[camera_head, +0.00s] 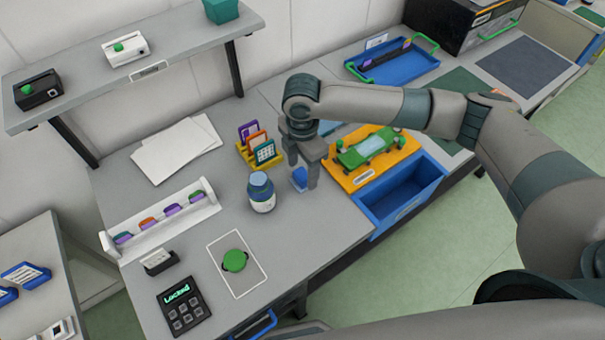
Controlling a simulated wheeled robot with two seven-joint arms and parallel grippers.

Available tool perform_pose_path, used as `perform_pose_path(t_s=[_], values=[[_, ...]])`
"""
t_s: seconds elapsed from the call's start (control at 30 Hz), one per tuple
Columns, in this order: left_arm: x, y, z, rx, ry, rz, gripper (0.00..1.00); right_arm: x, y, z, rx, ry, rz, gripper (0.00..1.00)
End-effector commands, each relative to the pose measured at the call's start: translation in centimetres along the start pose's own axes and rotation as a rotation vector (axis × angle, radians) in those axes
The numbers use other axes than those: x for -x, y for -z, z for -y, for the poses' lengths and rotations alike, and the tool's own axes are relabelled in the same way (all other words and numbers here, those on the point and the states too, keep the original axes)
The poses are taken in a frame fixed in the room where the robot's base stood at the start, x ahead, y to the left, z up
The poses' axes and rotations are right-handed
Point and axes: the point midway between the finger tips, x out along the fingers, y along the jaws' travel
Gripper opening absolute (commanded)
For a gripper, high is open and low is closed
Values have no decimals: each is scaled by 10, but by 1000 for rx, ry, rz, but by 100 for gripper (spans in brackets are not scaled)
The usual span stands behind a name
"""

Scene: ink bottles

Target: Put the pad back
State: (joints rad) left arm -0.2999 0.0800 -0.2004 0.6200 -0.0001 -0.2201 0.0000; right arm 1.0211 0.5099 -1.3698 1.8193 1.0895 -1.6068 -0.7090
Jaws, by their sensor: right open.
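My right gripper (302,174) points down over the grey bench, right of the ink bottle. Its two fingers are apart. A small blue piece (299,178) shows between and behind the fingers; it may be the pad, and I cannot tell whether the fingers touch it. The ink bottle (262,193) stands upright with a blue top and a pale label. A long white rack (160,222) at the left holds several coloured pieces in purple, orange and green. My left gripper is not in view.
An orange tray (370,181) with a green fixture and a blue bin (402,198) lie right of the gripper. A yellow holder of cards (258,149) stands behind the bottle. A round green piece (235,260) sits on an outlined mat. A keypad (184,307) reads "Locked".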

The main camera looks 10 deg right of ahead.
Motion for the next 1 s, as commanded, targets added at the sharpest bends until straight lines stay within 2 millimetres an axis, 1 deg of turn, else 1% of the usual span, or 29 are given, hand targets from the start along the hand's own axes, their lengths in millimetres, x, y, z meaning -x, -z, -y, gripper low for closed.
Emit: perform_pose_path(t_s=[0.03,0.3,0.5,0.6,0.7,1.0], values=[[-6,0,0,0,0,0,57,6,0,-2,1,-4,0,57],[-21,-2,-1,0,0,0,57,55,0,-2,0,-5,0,57],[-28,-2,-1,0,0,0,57,82,0,-1,0,-2,0,57],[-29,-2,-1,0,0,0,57,89,0,-1,0,-1,0,57],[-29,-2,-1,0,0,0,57,93,0,0,-1,0,0,57],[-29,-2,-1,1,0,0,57,93,0,0,-1,0,0,57]])
